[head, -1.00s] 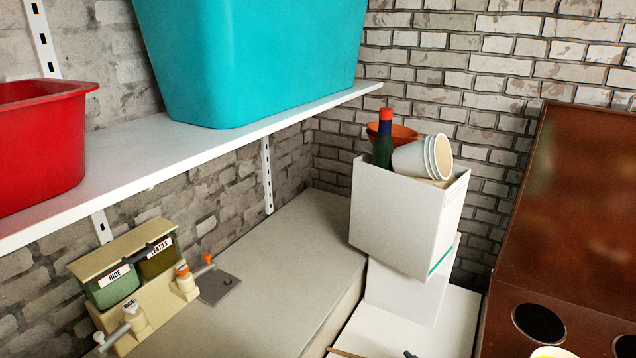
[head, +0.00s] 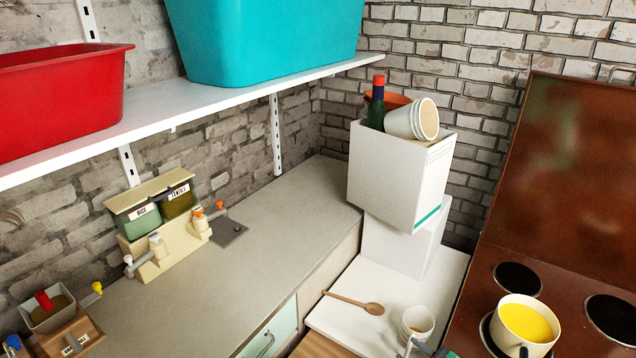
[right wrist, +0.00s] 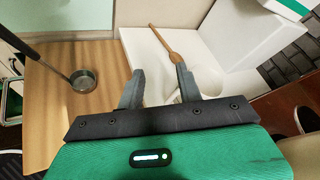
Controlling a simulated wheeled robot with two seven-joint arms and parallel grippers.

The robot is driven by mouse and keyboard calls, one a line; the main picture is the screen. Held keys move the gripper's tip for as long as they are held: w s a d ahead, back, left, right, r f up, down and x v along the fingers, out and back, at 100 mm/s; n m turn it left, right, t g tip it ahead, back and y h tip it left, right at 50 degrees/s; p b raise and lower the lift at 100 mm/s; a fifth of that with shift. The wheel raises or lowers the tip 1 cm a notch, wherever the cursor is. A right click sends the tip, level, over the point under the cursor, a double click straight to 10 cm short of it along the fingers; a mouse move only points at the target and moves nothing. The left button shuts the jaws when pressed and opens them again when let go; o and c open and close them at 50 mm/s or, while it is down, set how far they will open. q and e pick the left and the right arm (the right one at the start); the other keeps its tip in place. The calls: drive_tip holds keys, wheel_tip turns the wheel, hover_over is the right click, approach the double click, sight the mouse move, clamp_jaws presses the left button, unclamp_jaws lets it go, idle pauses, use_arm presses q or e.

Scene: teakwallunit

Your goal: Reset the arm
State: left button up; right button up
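My right gripper (right wrist: 158,80) is open in the right wrist view, with its two grey fingers apart and no object clearly held between them. In the head view, only its fingertips (head: 428,349) show at the bottom edge, close to a small white cup (head: 417,321). I cannot tell whether they touch the cup. A wooden spoon (head: 353,303) lies on the white surface (head: 445,285) left of the cup; it also shows beyond the fingers in the right wrist view (right wrist: 167,45). My left gripper is not in view.
A pot of yellow liquid (head: 524,325) stands on the brown stove (head: 560,275) at right. A white box (head: 397,180) holds a bottle and cups. A small pan (right wrist: 83,79) lies on wood. The grey counter (head: 285,215) is mostly clear under the shelf (head: 145,125).

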drive_tip(key=s+a+f+n+g+h, duration=0.1)
drive_tip(key=s+a+n+g, duration=0.1)
drive_tip(key=s+n, duration=0.45)
drive_tip(key=s+a+f+n+g, duration=0.1)
drive_tip(key=s+n+g, duration=0.2)
drive_tip(key=s+n, duration=0.3)
drive_tip(key=s+d+r+n+g+h, duration=0.1)
drive_tip(key=s+d+n+g+h, duration=0.1)
drive_tip(key=s+n, duration=0.5)
drive_tip(key=s+d+r+n+g+h, duration=0.1)
drive_tip(key=s+d+n+g+h, duration=0.15)
drive_tip(key=s+n, duration=0.4)
wheel_tip(320, 180, down, 33)
drive_tip(key=s+n, duration=0.1)
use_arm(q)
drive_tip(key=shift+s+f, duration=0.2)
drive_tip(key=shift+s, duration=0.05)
use_arm(e)
drive_tip(key=s+d+f+g, duration=0.2)
drive_tip(key=s+d+f, duration=0.1)
drive_tip(key=s+f, duration=1.4)
drive_tip(key=shift+s+f+h, duration=0.35)
drive_tip(key=shift+s, duration=0.45)
